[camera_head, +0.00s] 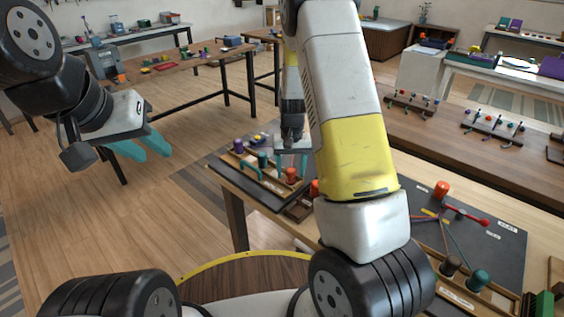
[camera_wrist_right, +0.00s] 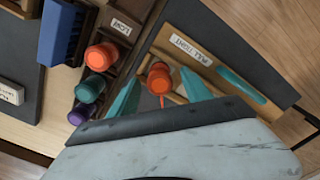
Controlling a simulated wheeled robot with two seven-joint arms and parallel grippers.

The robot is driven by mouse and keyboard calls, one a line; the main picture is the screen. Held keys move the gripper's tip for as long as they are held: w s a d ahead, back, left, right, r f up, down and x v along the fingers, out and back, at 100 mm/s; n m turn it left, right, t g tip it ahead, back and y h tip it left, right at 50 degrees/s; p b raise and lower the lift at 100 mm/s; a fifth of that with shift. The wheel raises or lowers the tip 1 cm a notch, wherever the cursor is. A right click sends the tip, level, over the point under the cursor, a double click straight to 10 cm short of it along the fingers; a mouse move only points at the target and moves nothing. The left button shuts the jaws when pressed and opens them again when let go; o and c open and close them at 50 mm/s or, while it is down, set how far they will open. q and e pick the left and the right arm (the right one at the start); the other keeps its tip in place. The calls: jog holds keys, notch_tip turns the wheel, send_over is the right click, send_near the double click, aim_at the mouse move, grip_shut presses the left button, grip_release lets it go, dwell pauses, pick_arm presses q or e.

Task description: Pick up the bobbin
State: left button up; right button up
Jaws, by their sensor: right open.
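In the right wrist view an orange bobbin (camera_wrist_right: 160,78) sits between the two teal fingers of my right gripper (camera_wrist_right: 160,92), which are open with a gap on each side of it. A short orange cord hangs from it. In the head view my right gripper (camera_head: 292,165) is low over the dark board at the table's left end, near an orange bobbin (camera_head: 291,175). My right arm hides part of this area. My left gripper (camera_head: 142,148) is raised at the left, away from the table, its teal fingers apart and empty.
In the wrist view, another orange bobbin (camera_wrist_right: 100,57), a teal bobbin (camera_wrist_right: 88,88) and a purple bobbin (camera_wrist_right: 80,113) stand left of the gripper. A blue block (camera_wrist_right: 62,32) is beyond them. In the head view, a dark board with cords (camera_head: 490,240) lies right of my arm.

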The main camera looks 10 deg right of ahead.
jog(key=shift+f, duration=0.35)
jog(key=shift+c, duration=0.5)
grip_shut()
jog(key=shift+r, duration=0.1)
